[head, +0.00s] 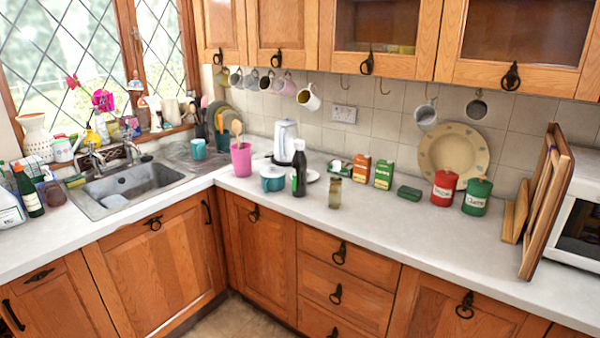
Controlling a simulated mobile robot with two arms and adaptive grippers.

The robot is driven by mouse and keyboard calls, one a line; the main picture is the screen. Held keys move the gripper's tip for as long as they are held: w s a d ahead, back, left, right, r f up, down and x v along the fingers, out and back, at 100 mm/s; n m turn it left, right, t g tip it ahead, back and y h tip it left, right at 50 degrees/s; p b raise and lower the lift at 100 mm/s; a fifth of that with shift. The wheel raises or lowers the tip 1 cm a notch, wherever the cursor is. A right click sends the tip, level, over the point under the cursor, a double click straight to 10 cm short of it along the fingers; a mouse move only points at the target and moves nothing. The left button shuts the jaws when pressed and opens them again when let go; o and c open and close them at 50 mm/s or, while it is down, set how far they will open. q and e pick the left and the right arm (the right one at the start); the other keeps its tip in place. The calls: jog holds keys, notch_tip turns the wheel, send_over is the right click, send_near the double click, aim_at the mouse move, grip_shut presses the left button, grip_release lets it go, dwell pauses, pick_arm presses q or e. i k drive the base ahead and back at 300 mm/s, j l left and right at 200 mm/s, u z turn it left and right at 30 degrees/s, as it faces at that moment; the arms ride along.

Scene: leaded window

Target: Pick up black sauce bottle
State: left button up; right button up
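A black sauce bottle (299,170) stands upright on the white countertop (400,215), near its front edge in the middle of the head view. It has a dark cap, and a patch of green shows on its left side. A teal lidded pot (272,178) is close on its left, and a small glass jar (335,193) stands to its right and nearer the edge. Neither of my grippers shows in the view.
A pink utensil pot (241,159) and a white kettle (286,139) stand left of and behind the bottle. Boxes, red (444,187) and green (477,196) canisters, and boards (545,205) are farther right. The counter front between jar and boards is clear. Mugs hang above.

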aim_at(299, 161)
jog(key=i+l, duration=0.25)
jog(key=i, duration=0.25)
jog(key=i+l+z, duration=0.1)
jog(key=i+l, duration=0.15)
jog(key=i, duration=0.25)
